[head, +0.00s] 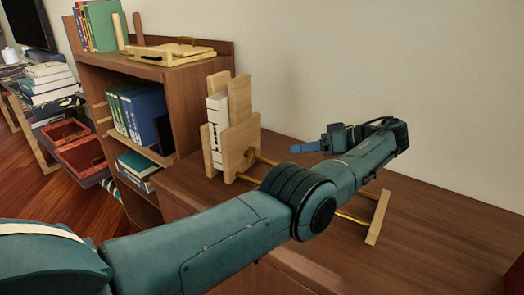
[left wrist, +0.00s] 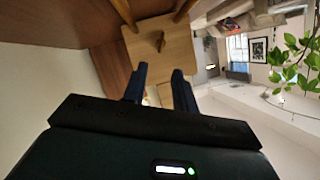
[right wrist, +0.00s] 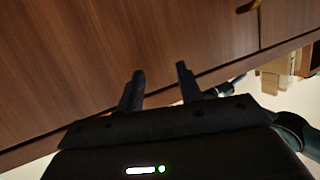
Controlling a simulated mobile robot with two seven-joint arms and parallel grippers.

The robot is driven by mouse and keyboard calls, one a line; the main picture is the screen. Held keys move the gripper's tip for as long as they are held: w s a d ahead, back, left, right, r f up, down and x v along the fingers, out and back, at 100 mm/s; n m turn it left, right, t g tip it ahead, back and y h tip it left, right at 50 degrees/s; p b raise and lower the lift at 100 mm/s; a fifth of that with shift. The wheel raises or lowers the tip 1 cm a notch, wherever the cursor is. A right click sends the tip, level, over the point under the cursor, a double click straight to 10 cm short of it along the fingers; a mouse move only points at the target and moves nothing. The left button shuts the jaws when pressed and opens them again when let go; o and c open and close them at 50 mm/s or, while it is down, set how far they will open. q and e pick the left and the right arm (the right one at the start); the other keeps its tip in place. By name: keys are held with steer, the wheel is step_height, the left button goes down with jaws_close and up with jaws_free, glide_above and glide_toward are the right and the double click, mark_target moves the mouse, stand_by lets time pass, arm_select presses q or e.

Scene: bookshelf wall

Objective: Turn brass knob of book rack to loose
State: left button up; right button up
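The wooden book rack (head: 243,142) stands on the brown cabinet top and holds white books (head: 217,118) between its uprights. Brass rods (head: 352,217) run from it towards a low wooden end bar (head: 378,218), partly hidden by my left arm. My right gripper (right wrist: 160,78) is open and empty, facing a brown wooden surface.
The cabinet top (head: 450,235) is clear at the right, with a bare wall (head: 400,70) behind.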

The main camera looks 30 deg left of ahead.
mark_target(251, 155)
arm_select(q)
steer(key=p+x, duration=0.4)
steer(key=x, duration=0.7)
steer(key=shift+s+a+f, duration=0.1)
steer(key=shift+s+a, duration=0.1)
steer(key=shift+a, duration=0.1)
steer(key=shift+s+a+f, duration=0.1)
steer(key=shift+a+f, duration=0.1)
steer(key=shift+a, duration=0.3)
arm_select(e)
steer(key=shift+w+a+r+m+g, duration=0.1)
steer(key=shift+a+r+m+g, duration=0.2)
steer(key=shift+a+m+g, duration=0.15)
arm_select(q)
steer(key=shift+c, duration=0.6)
arm_select(e)
steer(key=shift+d, duration=0.1)
arm_select(q)
jaws_close()
arm_select(e)
steer(key=shift+r, duration=0.15)
